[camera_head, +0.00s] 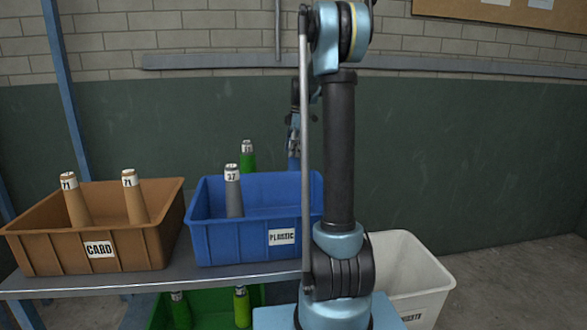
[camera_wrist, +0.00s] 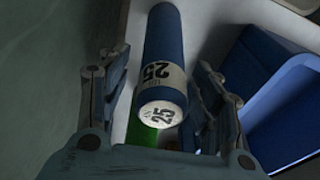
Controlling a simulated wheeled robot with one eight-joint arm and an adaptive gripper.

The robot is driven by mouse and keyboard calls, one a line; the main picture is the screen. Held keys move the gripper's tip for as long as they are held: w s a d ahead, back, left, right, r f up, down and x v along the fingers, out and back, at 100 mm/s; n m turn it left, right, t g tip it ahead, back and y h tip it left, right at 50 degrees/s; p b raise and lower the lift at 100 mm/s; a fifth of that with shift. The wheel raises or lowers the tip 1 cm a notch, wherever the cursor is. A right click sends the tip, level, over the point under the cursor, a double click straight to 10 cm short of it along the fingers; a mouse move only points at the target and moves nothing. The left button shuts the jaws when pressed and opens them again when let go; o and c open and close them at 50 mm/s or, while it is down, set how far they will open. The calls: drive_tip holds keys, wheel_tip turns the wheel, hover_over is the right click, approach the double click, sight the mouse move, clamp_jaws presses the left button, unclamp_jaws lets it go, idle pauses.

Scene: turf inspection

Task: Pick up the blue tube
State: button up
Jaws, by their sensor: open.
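The blue tube (camera_wrist: 168,45) shows in the wrist view, with a white end cap and band marked 25. Its capped end faces the camera, and it lies between the two fingers of my gripper (camera_wrist: 163,62). The fingers are spread on either side of it, and dark gaps show beside the tube. In the head view my gripper (camera_head: 294,135) hangs behind the blue bin, partly hidden by my arm.
A blue PLASTIC bin (camera_head: 225,245) holds a grey tube (camera_head: 234,198); a green tube (camera_head: 247,159) stands toward its back. Left is a brown CARD bin (camera_head: 50,255) with two brown tubes. A green bin (camera_head: 210,318) sits below, and a white bin (camera_head: 425,285) is at right.

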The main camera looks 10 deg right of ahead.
drive_tip(key=shift+a+f, duration=0.1)
drive_tip(key=shift+f, duration=0.45)
drive_tip(key=c, duration=1.3)
drive_tip(key=shift+o, duration=0.2)
drive_tip(key=shift+r, duration=0.15)
